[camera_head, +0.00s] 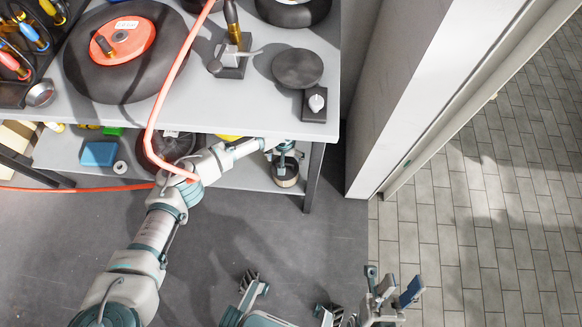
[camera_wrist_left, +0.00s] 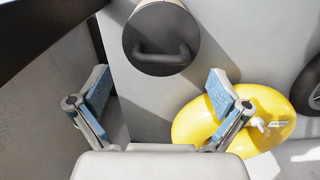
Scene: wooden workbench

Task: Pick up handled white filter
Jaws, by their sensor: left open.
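The handled filter (camera_head: 287,182) stands on the lower shelf near its right end, partly hidden by my left gripper. In the left wrist view, the filter (camera_wrist_left: 150,22) shows a dark round top with a bar handle across it and a thin pale rim edge. My left gripper (camera_head: 284,150) is above the filter in the head view. In the left wrist view, my left gripper (camera_wrist_left: 158,92) has its blue-padded fingers wide apart, with nothing between them, and the filter lies ahead of the gap. My right gripper (camera_head: 392,284) is at the bottom, its fingers apart and empty, far from the shelf.
A yellow round object (camera_wrist_left: 205,122) lies close to the right finger. The workbench top (camera_head: 222,100) overhangs the shelf, and a dark table leg (camera_head: 314,178) stands just right of the filter. An orange hose (camera_head: 152,125) hangs across the left arm. A blue box (camera_head: 99,153) sits further left.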

